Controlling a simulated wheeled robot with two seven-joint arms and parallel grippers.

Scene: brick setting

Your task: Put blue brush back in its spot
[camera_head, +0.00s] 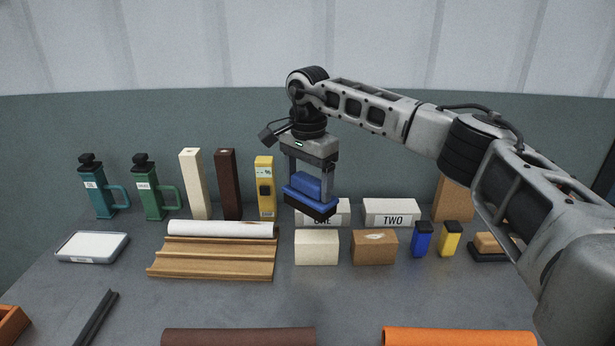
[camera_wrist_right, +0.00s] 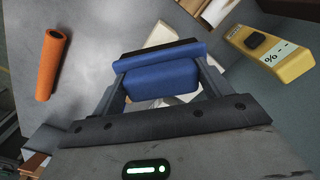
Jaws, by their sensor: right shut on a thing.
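My right gripper (camera_head: 309,184) is shut on the blue brush (camera_head: 307,188), a blue block with a dark underside. It holds the brush in the air, in front of the white block marked ONE (camera_head: 338,215), whose label is partly covered. In the right wrist view the brush (camera_wrist_right: 160,80) sits between the two fingers of the gripper (camera_wrist_right: 160,82). My left gripper is not in view. A black pad with a tan-topped brush (camera_head: 489,243) lies at the right, partly hidden by my right arm. I cannot tell which place belongs to the blue brush.
A block marked TWO (camera_head: 391,212), a cream block (camera_head: 317,247), a brown block (camera_head: 374,247) and blue (camera_head: 422,240) and yellow (camera_head: 450,239) containers stand nearby. A yellow device (camera_head: 265,188) and a wooden rack with a white roll (camera_head: 213,258) are left.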

